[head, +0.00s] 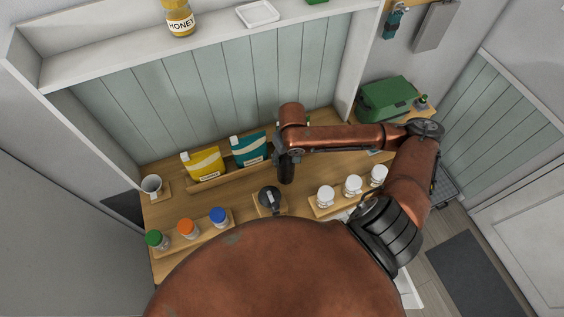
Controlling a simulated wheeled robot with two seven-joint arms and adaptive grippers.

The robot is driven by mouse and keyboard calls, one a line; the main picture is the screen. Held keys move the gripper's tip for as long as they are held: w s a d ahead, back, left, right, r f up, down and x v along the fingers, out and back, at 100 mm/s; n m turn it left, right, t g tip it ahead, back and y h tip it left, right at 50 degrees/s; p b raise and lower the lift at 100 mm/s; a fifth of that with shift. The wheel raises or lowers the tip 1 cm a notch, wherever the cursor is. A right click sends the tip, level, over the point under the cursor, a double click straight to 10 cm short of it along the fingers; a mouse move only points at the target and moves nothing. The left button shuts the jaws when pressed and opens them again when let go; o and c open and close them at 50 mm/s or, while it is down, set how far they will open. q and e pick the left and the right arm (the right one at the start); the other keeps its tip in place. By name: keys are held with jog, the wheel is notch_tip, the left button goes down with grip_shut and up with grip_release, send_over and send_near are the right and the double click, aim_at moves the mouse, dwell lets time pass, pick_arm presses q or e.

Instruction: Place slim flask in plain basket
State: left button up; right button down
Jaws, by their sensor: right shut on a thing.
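My right arm reaches in from the right, and its gripper (286,172) points down over the back middle of the wooden counter (180,218). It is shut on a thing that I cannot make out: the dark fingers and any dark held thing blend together. I cannot pick out a slim flask with certainty. A dark wire container (445,187) shows low at the right, partly behind my arm; I cannot tell whether it is the plain basket. My left gripper is out of view.
Yellow (203,163) and teal (249,149) pouches stand in a wooden rack. A round black item (270,197) sits just in front of my gripper. White-lidded jars (352,185), colour-lidded jars (187,229), a mug (151,185) and a green box (388,99) stand around.

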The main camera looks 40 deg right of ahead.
jog(key=shift+w+a+f, duration=0.4)
jog(key=shift+a+f, duration=0.1)
jog(key=shift+f, duration=0.25)
jog(key=shift+f+p, duration=0.5)
jog(key=shift+f, duration=1.2)
jog(key=c, duration=0.9)
grip_release()
